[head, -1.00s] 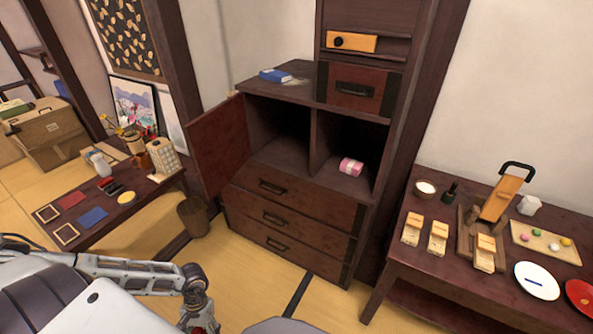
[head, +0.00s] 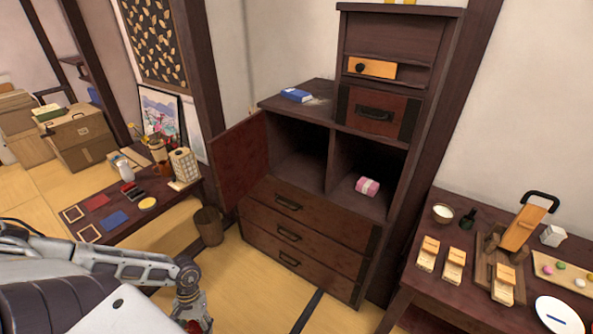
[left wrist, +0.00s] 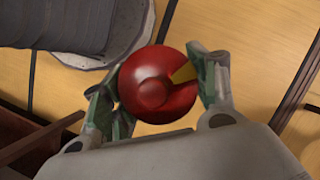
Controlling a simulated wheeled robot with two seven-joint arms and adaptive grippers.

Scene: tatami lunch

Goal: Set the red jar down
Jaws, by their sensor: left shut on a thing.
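The red jar (left wrist: 150,92) shows from above in the left wrist view, round and glossy with a knobbed lid and a yellow patch on its side. My left gripper (left wrist: 157,95) has its green-padded fingers on both sides of it, shut on it. In the head view the left gripper is at the bottom edge, mostly cut off, with a small bit of red jar (head: 193,326) showing there. It is held in front of the cabinet, above the tatami floor. My right gripper is not in view.
A dark cabinet (head: 312,222) has an open door on its left and a pink bundle (head: 367,187) in its right compartment. A low craft table (head: 165,205) stands left, with a waste bin (head: 209,226) beside it. A dark table (head: 425,277) with several items stands right.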

